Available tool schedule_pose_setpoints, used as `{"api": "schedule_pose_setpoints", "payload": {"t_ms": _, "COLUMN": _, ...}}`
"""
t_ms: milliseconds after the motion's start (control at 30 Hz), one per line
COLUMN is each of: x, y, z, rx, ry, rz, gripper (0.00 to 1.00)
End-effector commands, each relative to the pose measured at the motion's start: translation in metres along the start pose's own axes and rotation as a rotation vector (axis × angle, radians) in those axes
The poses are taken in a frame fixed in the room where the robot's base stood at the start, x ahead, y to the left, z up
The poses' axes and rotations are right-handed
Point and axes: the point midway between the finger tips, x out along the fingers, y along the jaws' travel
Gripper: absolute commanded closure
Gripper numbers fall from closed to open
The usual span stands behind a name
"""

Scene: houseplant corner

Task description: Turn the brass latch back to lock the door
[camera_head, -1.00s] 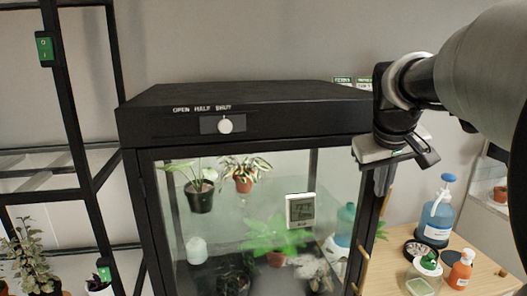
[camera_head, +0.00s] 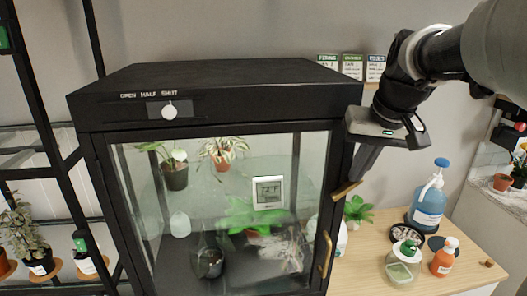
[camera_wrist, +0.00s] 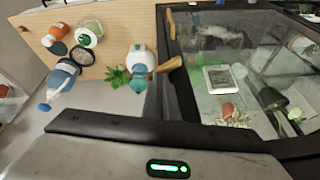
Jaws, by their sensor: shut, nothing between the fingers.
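The brass latch (camera_head: 345,190) sits on the right edge of the black cabinet's glass door (camera_head: 215,215), slanting up to the right. A brass door handle (camera_head: 326,255) stands upright below it. The door looks closed against the frame. My gripper (camera_head: 360,174) is shut and empty, pointing down beside the cabinet's right front edge, its tips close to the latch; I cannot tell whether they touch it. In the wrist view the latch (camera_wrist: 167,65) shows near the end of the handle (camera_wrist: 171,25); my fingertips cannot be made out there.
A white dial (camera_head: 169,112) under OPEN, HALF and SHUT labels is on the cabinet front. A wooden table (camera_head: 455,280) at right holds a blue pump bottle (camera_head: 428,202), an orange bottle (camera_head: 444,257) and a jar (camera_head: 402,266). Potted plants (camera_head: 175,170) stand inside the cabinet.

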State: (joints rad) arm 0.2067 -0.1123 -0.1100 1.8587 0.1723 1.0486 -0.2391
Motion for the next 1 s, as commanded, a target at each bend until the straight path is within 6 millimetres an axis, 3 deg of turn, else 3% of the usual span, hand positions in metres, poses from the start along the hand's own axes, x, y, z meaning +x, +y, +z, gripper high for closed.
{"api": "schedule_pose_setpoints", "payload": {"t_ms": 400, "x": 0.009, "y": 0.017, "z": -0.001, "rx": 0.153, "ry": -0.078, "rz": -0.353, "gripper": 1.00}}
{"api": "schedule_pose_setpoints", "payload": {"t_ms": 1000, "x": -0.007, "y": 0.014, "z": -0.006, "rx": 0.146, "ry": -0.076, "rz": -0.343, "gripper": 1.00}}
